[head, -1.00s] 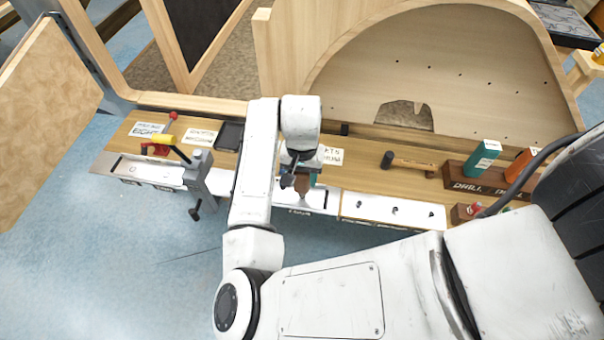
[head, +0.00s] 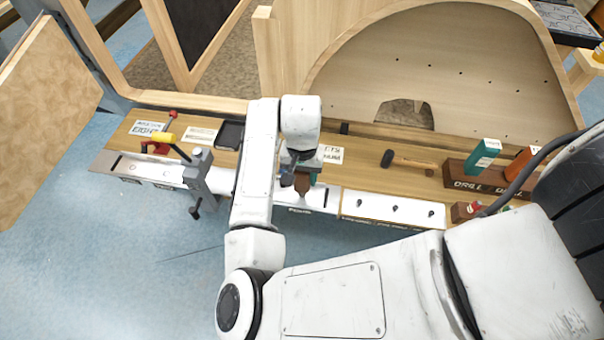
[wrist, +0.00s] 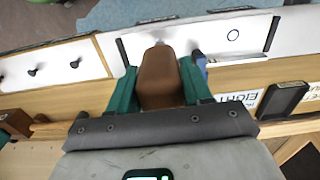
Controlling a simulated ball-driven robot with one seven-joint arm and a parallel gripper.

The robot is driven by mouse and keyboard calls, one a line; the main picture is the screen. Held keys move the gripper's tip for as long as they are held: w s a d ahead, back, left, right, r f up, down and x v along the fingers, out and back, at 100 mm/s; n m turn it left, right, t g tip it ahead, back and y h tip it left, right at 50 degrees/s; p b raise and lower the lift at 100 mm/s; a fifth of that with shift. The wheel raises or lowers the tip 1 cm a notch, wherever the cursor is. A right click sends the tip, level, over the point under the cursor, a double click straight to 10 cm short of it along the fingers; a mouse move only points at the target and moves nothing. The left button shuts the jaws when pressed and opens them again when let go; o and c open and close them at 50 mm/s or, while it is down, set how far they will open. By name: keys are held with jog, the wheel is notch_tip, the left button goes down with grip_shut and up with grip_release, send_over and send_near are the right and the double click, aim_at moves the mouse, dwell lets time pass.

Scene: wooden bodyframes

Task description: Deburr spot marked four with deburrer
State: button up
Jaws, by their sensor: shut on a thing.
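My gripper (head: 303,176) is shut on the brown deburrer handle (wrist: 160,78), with its green fingers on both sides of the handle in the wrist view. The deburrer (head: 303,188) points down over a white plate (head: 322,199) at the bench's front edge. Its tip is hidden behind the handle, so I cannot tell whether it touches the plate. The white plate also shows in the wrist view (wrist: 215,40), with a ring mark and a dark slot to the right of the handle. I cannot read which spot is marked four.
A white strip with dark knobs (head: 392,211) lies right. A curved wooden frame (head: 440,70) rises behind.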

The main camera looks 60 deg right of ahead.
jog(key=shift+f, duration=0.3)
jog(key=shift+r, duration=0.1)
dwell(0.3)
jog(key=shift+r+n+p, duration=0.1)
jog(key=shift+n+p, duration=0.95)
jog(key=shift+n, duration=0.25)
jog(key=shift+n+p, duration=0.9)
jog(key=shift+n, duration=0.3)
jog(key=shift+f+n, duration=0.25)
jog(key=shift+n, duration=0.35)
jog(key=shift+a, duration=0.1)
jog(key=m, duration=0.4)
jog(key=shift+m, duration=0.3)
jog(key=m, duration=0.5)
jog(key=shift+m+b, duration=0.3)
jog(key=shift+b, duration=0.05)
